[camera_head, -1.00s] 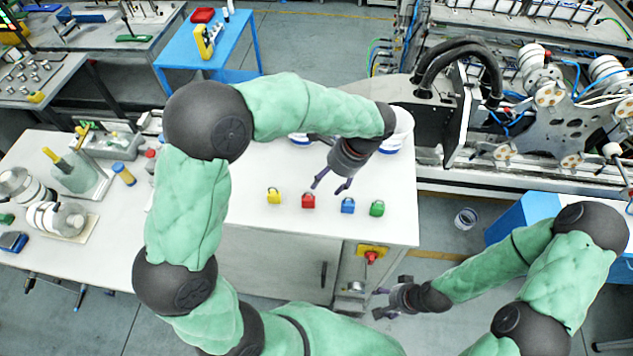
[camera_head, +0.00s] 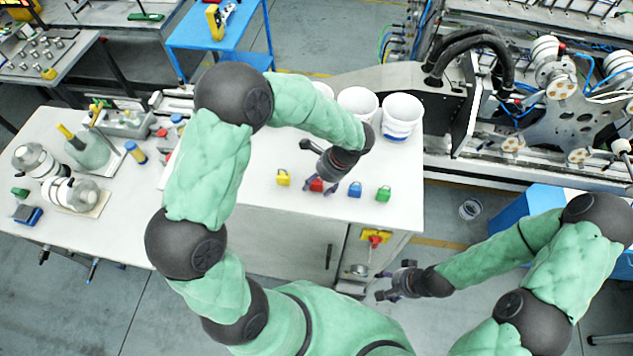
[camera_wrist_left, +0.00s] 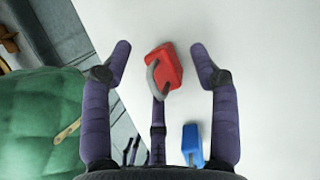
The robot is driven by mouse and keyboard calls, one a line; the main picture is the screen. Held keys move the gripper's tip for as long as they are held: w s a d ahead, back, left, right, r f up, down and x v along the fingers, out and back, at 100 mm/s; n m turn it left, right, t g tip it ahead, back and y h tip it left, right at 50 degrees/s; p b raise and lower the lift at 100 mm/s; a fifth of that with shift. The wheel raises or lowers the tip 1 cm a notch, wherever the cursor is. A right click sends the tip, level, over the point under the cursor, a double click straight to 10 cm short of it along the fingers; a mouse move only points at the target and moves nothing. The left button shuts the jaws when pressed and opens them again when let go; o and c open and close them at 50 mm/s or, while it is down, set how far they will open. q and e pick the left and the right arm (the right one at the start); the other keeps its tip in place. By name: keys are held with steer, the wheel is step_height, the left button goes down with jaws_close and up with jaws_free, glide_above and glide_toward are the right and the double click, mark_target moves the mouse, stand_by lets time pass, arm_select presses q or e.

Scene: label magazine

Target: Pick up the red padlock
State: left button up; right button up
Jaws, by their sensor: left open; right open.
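The red padlock (camera_head: 316,186) sits on the white table in a row with a yellow padlock (camera_head: 283,178), a blue padlock (camera_head: 354,190) and a green padlock (camera_head: 383,194). My left gripper (camera_head: 321,188) is open over the red padlock and partly hides it. In the left wrist view the red padlock (camera_wrist_left: 168,66) with its grey shackle appears between the two spread fingers (camera_wrist_left: 160,48), with gaps at both sides. The blue padlock (camera_wrist_left: 192,145) shows lower in that view. My right gripper (camera_head: 380,286) is open and empty, off the table's front right side.
White tubs (camera_head: 401,110) stand at the table's back right, behind my left arm. Bottles (camera_head: 90,150) and a yellow-and-blue cylinder (camera_head: 135,152) are on the left. A machine (camera_head: 455,110) stands beyond the table's right edge. The tabletop around the padlocks is otherwise bare.

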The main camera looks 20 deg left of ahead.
mark_target(314, 182)
arm_select(q)
steer(key=shift+s+f, duration=0.1)
jaws_close()
stand_by(0.3)
steer(key=shift+r, duration=0.55)
step_height(314, 182, up, 2)
steer(key=shift+r+b, duration=0.1)
steer(key=shift+b, duration=0.45)
steer(key=s+d+r+b, duration=0.2)
steer(key=s+d+r, duration=0.1)
steer(key=s+r, duration=0.6)
steer(key=s, duration=0.4)
steer(key=shift+s+d+r, duration=0.25)
steer(key=shift+d+r, duration=0.05)
steer(key=shift+r, duration=0.1)
